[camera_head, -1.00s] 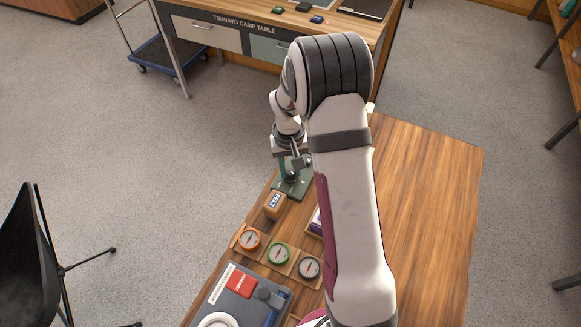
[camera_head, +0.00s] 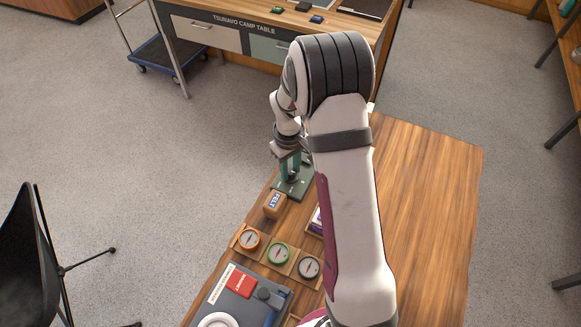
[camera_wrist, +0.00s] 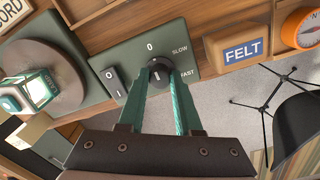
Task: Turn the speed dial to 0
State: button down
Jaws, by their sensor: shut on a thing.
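The black speed dial (camera_wrist: 158,70) sits on a green panel (camera_wrist: 110,62) marked 0, SLOW and FAST. My gripper (camera_wrist: 161,76) is shut on the dial, one green finger on each side of it. A pale line on the dial's face points roughly up toward the 0 in the wrist view, but its exact alignment is hard to tell. In the head view the green panel (camera_head: 290,191) lies at the table's far left edge, under my gripper (camera_head: 291,176), and the dial is mostly hidden there.
A black rocker switch (camera_wrist: 115,84) is on the panel beside the dial. A FELT block (camera_head: 275,204) stands close by. Several compasses sit in a wooden holder (camera_head: 264,257) nearer the front. The table's right side (camera_head: 430,200) is clear.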

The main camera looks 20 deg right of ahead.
dwell(0.3)
jog(key=c, duration=0.6)
grip_release()
notch_tip(320, 180, up, 16)
jog(key=shift+a, duration=0.2)
jog(key=shift+s+f, duration=0.1)
